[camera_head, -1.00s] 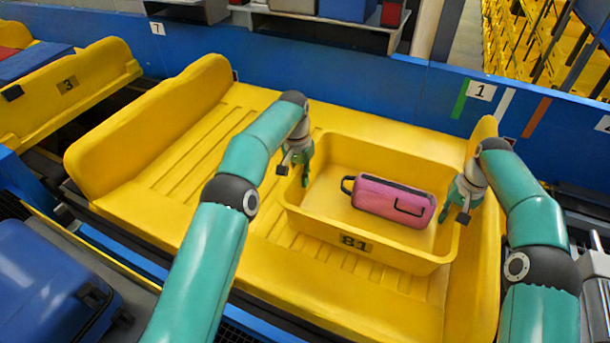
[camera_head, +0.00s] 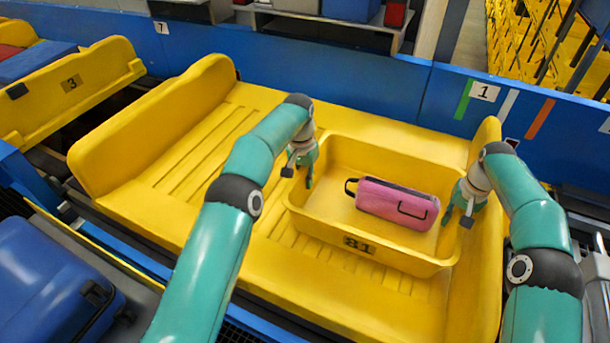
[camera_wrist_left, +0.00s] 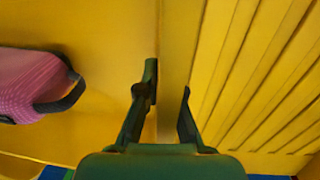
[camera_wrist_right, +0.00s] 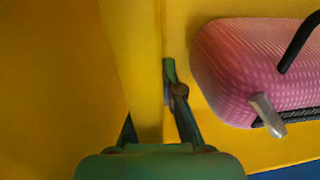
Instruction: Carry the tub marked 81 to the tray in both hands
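The yellow tub marked 81 (camera_head: 320,235) sits level on the yellow conveyor tray (camera_head: 185,160), toward its right end. A pink bag (camera_head: 397,203) with a dark handle lies inside. My left gripper (camera_head: 309,172) is at the tub's left wall; in the left wrist view its fingers (camera_wrist_left: 168,95) straddle that wall, one inside, one outside. My right gripper (camera_head: 458,208) is at the right wall; in the right wrist view its inner finger (camera_wrist_right: 172,90) is inside and the outer one is mostly hidden by the rim. Both look closed on the walls; exact contact is partly hidden.
The tray's raised right end (camera_head: 484,150) stands close to my right gripper. The tray's left half is bare. A tray marked 3 (camera_head: 110,72) is at the far left and a blue suitcase (camera_head: 45,275) at lower left. A blue wall (camera_head: 330,70) runs behind.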

